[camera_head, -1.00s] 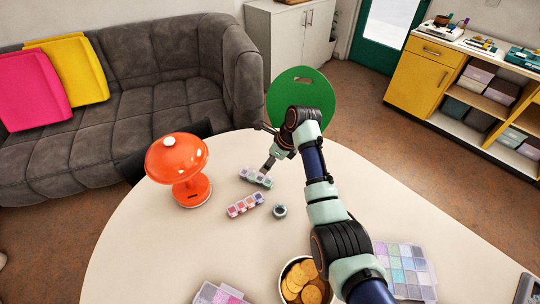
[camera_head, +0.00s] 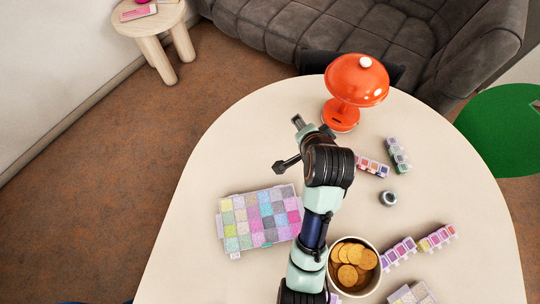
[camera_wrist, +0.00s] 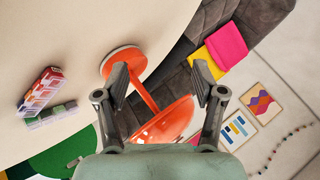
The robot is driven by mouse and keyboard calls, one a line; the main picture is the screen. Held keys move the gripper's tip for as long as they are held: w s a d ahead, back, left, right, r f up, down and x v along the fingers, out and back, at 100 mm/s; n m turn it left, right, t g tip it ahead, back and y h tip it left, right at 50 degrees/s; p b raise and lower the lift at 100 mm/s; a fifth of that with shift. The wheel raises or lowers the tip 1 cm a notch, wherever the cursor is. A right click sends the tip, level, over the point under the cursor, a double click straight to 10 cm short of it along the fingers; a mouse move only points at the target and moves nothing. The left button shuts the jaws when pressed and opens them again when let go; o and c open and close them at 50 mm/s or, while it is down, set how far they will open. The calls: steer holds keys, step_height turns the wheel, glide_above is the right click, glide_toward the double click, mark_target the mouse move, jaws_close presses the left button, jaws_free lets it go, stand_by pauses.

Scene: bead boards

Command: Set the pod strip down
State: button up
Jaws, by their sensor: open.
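A pod strip with green and dark lids (camera_head: 397,155) lies on the table right of the orange lamp; it also shows in the wrist view (camera_wrist: 50,116). A second strip with red and purple lids (camera_head: 372,166) lies beside it, partly covered by my arm in the head view; it is plain in the wrist view (camera_wrist: 40,92). My gripper (camera_wrist: 160,85) is open, with nothing between its fingers. It is apart from both strips, up and to the left of them in the head view (camera_head: 298,122).
The orange lamp (camera_head: 356,80) stands close to my gripper. A small round jar (camera_head: 388,198), a bowl of gold discs (camera_head: 375,252), a large bead case (camera_head: 229,218) and more strips (camera_head: 399,251) are on the table (camera_head: 200,170). The left part of the table is clear.

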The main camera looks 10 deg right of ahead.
steer(key=s+a+r+n+t, duration=0.1)
steer(key=s+a+r+n, duration=0.1)
steer(key=s+a+n, duration=0.1)
steer(key=s+a+r+n+t+y, duration=0.1)
steer(key=s+a+r+n, duration=0.2)
steer(key=a+n, duration=0.2)
steer(key=s+a+r+n+t, duration=0.1)
steer(key=s+a+r+n, duration=0.1)
steer(key=a, duration=0.6)
steer(key=s+n, duration=0.1)
steer(key=n, duration=0.1)
steer(key=shift+r+n+t+y, duration=0.25)
steer(key=shift+n+t+y, duration=0.05)
steer(key=shift+t, duration=0.1)
